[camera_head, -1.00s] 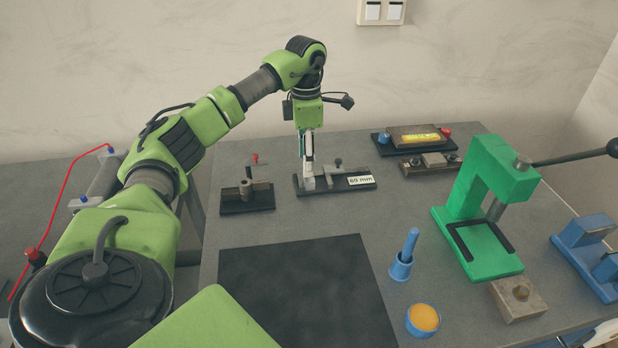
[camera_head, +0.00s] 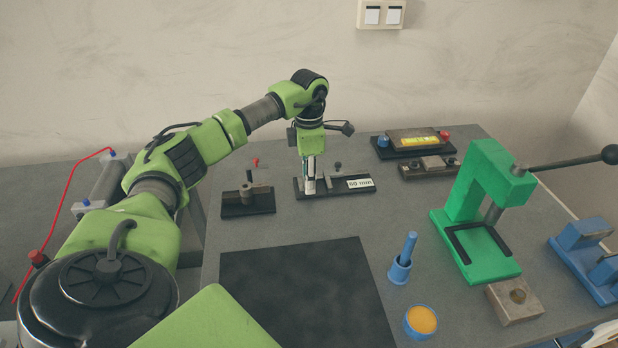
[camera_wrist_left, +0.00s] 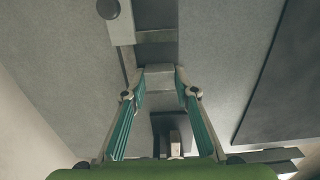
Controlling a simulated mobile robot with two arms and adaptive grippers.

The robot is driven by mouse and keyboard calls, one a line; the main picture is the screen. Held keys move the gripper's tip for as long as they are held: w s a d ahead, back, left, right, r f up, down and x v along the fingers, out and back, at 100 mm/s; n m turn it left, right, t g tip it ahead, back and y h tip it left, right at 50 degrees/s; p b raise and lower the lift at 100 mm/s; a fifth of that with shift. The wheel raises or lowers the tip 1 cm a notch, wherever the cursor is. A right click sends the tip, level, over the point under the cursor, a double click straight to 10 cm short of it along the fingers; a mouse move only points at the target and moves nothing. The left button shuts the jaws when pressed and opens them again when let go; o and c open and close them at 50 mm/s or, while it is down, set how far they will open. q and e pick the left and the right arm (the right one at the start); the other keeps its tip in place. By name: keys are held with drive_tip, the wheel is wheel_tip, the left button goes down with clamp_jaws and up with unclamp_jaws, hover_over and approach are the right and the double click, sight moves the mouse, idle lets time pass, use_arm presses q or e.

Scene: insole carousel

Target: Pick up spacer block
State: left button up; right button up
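The spacer block is a pale grey block (camera_wrist_left: 160,78) between my left gripper's fingers in the left wrist view. It sits at the left part of a dark fixture (camera_head: 365,190) with a "60 mm" label. My left gripper (camera_head: 310,188) points down over this fixture, its fingertips low at the block. In the left wrist view the fingers (camera_wrist_left: 160,90) stand close on both sides of the block; I cannot tell whether they press on it. In the head view the fingers mostly hide the block. My right gripper is not in view.
A small dark clamp fixture (camera_head: 235,208) stands left of the gripper. Behind and right are a fixture with a yellow label (camera_head: 402,151) and a low metal one (camera_head: 409,172). A black mat (camera_head: 305,290) is bare.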

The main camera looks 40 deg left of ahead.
use_arm(q)
drive_tip(key=shift+r, duration=0.15)
drive_tip(key=shift+c, duration=0.6)
drive_tip(key=shift+r, duration=0.25)
wheel_tip(320, 180, up, 2)
drive_tip(key=shift+w+r+b, duration=0.1)
drive_tip(key=shift+b, duration=0.5)
drive_tip(key=s+d+r, duration=0.8)
drive_tip(key=d+r, duration=0.2)
drive_tip(key=d, duration=0.1)
drive_tip(key=shift+s+d+b, duration=0.2)
drive_tip(key=shift+b, duration=0.2)
